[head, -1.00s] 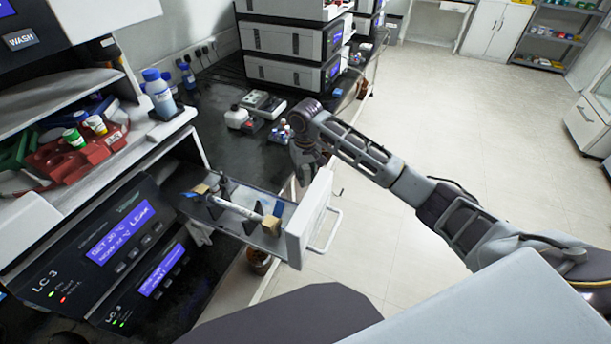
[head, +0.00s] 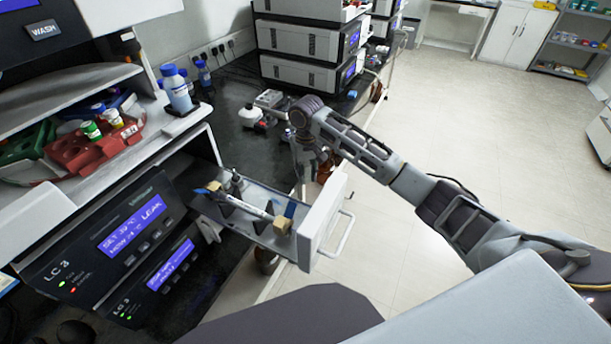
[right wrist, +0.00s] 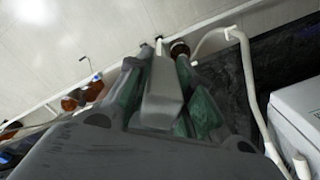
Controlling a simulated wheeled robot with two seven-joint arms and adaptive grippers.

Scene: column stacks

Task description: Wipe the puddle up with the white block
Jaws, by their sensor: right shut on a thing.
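My right gripper (head: 312,160) points down past the far side of the open drawer, above the bench edge. Its fingertips are partly hidden behind the drawer front in the head view. In the right wrist view its green-padded fingers (right wrist: 165,78) are shut on a pale, whitish block (right wrist: 163,95). The open drawer (head: 322,222) of the LC 3 unit holds a tube, dark clips and tan blocks. One display (head: 138,228) on the unit reads LEAK. I cannot make out the puddle. My left gripper is not in view.
A blue-capped bottle (head: 178,92) and a red rack (head: 90,150) stand on the shelf at left. Stacked instruments (head: 305,45) stand at the back of the black bench. A brown bottle (head: 266,258) is below the drawer.

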